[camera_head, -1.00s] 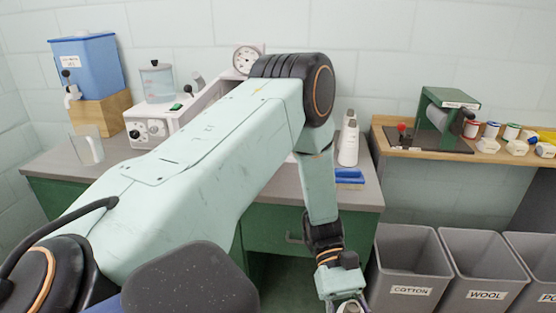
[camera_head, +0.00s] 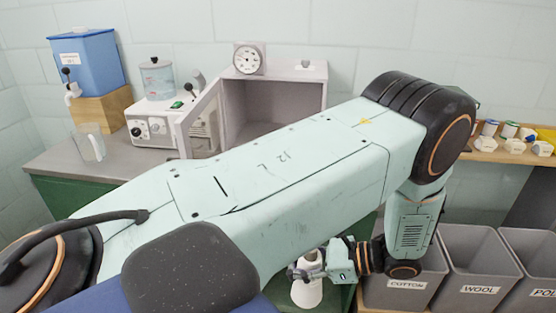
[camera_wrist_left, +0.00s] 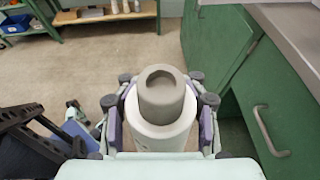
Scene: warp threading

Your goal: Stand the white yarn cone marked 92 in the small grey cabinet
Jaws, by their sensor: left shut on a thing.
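A white yarn cone (camera_head: 307,294) with a grey top is held in my left gripper (camera_head: 312,268), low in front of the counter in the head view. In the left wrist view, the gripper's fingers are shut on both sides of the cone (camera_wrist_left: 162,132), which looks about upright. No number can be read on it. The small grey cabinet (camera_head: 292,68) stands on the counter with its door (camera_head: 203,122) swung open to the left. The visible inside looks empty; my arm hides its lower front. My right gripper is not in view.
A dial gauge (camera_head: 249,59) stands on the cabinet. Left of it are a white machine (camera_head: 150,128), a blue tank (camera_head: 86,62) and a clear jug (camera_head: 88,142). Grey bins (camera_head: 478,270) stand at the lower right. A green drawer front (camera_wrist_left: 282,105) is close beside the cone.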

